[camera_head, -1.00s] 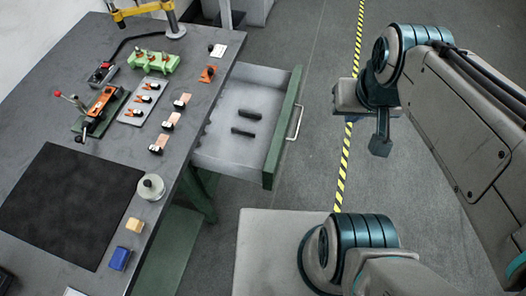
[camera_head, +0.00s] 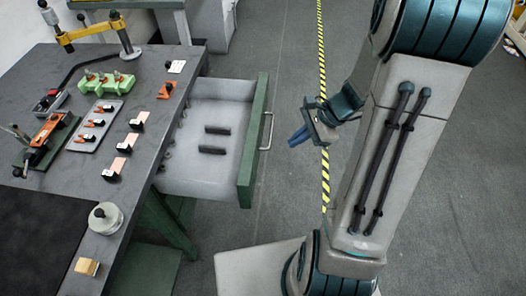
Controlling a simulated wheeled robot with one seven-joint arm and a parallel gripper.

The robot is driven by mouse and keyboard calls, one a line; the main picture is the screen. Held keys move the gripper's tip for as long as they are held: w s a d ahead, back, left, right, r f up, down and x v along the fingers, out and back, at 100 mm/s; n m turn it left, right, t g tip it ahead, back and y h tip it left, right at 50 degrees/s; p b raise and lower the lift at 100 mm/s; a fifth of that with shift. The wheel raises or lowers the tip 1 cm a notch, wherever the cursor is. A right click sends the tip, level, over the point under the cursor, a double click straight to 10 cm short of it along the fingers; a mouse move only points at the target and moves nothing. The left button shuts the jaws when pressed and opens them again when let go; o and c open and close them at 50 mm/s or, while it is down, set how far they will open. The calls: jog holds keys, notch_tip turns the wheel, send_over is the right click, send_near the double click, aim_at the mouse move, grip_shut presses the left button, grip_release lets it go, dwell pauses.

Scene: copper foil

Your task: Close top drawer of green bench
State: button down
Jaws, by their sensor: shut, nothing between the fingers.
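The top drawer (camera_head: 200,183) of the green bench is pulled well out to the right of the worktop. Its green front panel (camera_head: 251,150) carries a metal handle (camera_head: 267,131). Two dark bars lie inside the drawer. The green bench (camera_head: 166,215) has a grey top crowded with parts. My gripper (camera_head: 292,143) is shut and empty, to the right of the handle and apart from it, with a gap of floor between them in the picture.
On the bench stand a green block with tools (camera_head: 108,84), a light tray (camera_head: 92,128), a round weight (camera_head: 105,218) and a yellow clamp arm (camera_head: 92,33). A yellow-black floor stripe (camera_head: 322,60) runs behind my arm. The floor right of the drawer is clear.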

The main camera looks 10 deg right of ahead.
jog(key=w+d+f+m+t+y+b, duration=0.1)
jog(key=w+d+f+m+b, duration=0.15)
jog(key=f+m, duration=0.4)
jog(key=w+a+f+n, duration=0.1)
jog(key=w+a+f, duration=0.2)
jog(key=a+f, duration=0.6)
jog(key=shift+a+t, duration=0.3)
jog(key=shift+a, duration=0.1)
jog(key=shift+w, duration=0.1)
